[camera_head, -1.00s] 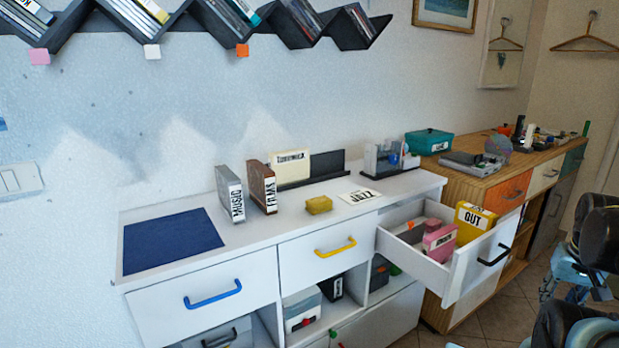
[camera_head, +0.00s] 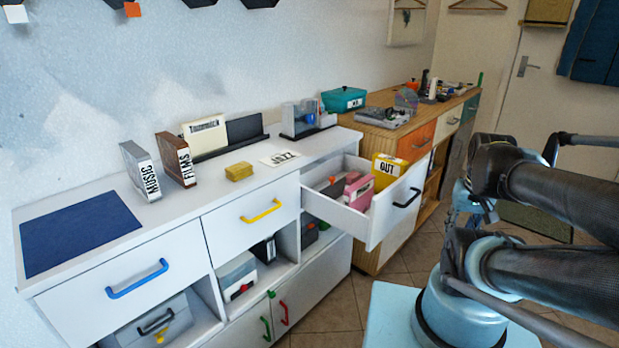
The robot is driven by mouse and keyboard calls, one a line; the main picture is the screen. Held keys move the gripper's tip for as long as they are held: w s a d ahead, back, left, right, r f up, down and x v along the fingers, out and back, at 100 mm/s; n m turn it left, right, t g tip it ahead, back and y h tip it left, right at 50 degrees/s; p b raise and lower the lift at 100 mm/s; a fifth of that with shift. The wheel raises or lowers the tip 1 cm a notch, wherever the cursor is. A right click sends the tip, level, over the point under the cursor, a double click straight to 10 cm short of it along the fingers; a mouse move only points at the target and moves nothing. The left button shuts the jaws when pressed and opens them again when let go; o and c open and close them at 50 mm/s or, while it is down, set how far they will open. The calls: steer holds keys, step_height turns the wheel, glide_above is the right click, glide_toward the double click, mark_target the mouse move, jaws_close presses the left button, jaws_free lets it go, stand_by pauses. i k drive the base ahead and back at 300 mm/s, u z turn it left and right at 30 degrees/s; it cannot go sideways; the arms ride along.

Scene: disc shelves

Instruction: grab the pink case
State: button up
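The pink case (camera_head: 358,192) stands inside the open white drawer (camera_head: 346,217) at the right end of the white cabinet. It has a pale label on its front. A yellow case marked OUT (camera_head: 388,168) stands beside it on the right, and a darker red-grey item (camera_head: 334,188) lies on its left. My arm links fill the right side of the picture, to the right of the drawer and apart from it. My gripper's fingers cannot be made out.
The drawer's black handle (camera_head: 407,198) faces right. The cabinet top (camera_head: 225,207) holds a MUSIC box (camera_head: 141,172), a FILMS box (camera_head: 177,160) and a yellow block (camera_head: 239,171). A wooden cabinet (camera_head: 377,140) stands behind the drawer. Tiled floor (camera_head: 325,318) shows in front.

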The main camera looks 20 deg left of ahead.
mark_target(358, 196)
steer(key=z, duration=0.7)
steer(key=k, duration=1.75)
steer(key=u, duration=0.5)
steer(key=i, duration=0.95)
